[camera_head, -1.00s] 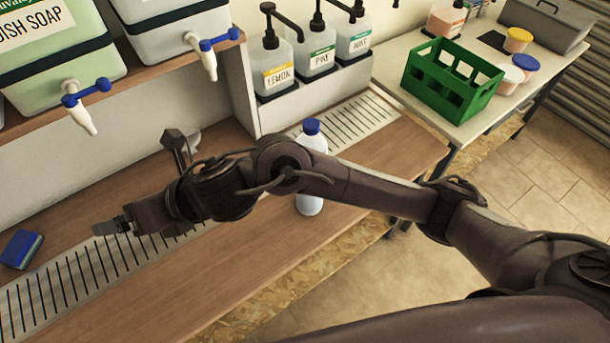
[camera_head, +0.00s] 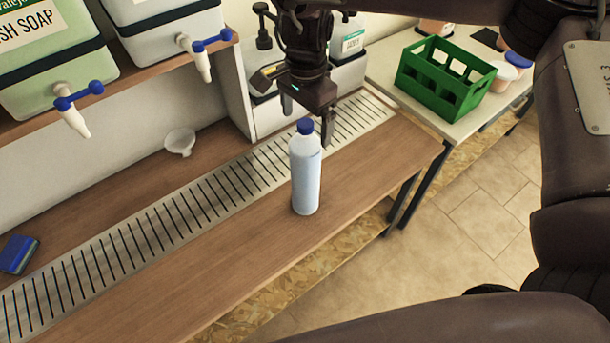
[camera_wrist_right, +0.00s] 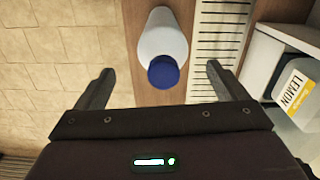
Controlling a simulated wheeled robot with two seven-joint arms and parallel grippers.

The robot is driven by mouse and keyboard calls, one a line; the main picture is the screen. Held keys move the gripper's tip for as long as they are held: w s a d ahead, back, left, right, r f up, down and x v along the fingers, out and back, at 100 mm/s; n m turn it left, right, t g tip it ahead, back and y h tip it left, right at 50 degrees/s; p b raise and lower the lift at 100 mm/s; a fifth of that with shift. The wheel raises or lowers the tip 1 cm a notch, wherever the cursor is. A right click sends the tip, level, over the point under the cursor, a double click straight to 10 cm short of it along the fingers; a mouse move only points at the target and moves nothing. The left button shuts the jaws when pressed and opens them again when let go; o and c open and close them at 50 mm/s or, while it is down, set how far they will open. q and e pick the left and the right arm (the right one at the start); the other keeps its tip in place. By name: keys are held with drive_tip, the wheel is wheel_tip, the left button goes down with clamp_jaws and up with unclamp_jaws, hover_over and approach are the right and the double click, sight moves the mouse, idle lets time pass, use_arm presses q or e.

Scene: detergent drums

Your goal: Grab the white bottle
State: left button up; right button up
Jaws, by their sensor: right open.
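The white bottle (camera_head: 305,178) with a blue cap stands upright on the wooden counter, beside the slotted drain strip. My right gripper (camera_head: 307,122) is open, pointing down just above and behind the bottle in the head view. One finger shows on each side of the cap there. In the right wrist view, the bottle (camera_wrist_right: 161,38) stands ahead of my open right gripper (camera_wrist_right: 158,82), its blue cap nearest and roughly centred between the two fingers. The fingers are apart from the bottle. My left gripper is not in view.
The drain strip (camera_head: 160,228) runs along the counter (camera_head: 215,265). A blue sponge (camera_head: 18,254) and a white funnel (camera_head: 181,142) lie on it. Dispensers with taps (camera_head: 75,100) overhang at left. Pump bottles stand behind my gripper. A green crate (camera_head: 446,80) sits on the side table.

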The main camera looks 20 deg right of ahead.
sight(305, 139)
drive_tip(key=f, duration=0.6)
drive_tip(key=shift+w+d+f+p, duration=0.1)
drive_tip(key=shift+w+f+p, duration=0.15)
drive_tip(key=shift+f+p, duration=0.1)
clamp_jaws()
drive_tip(key=shift+r, duration=0.15)
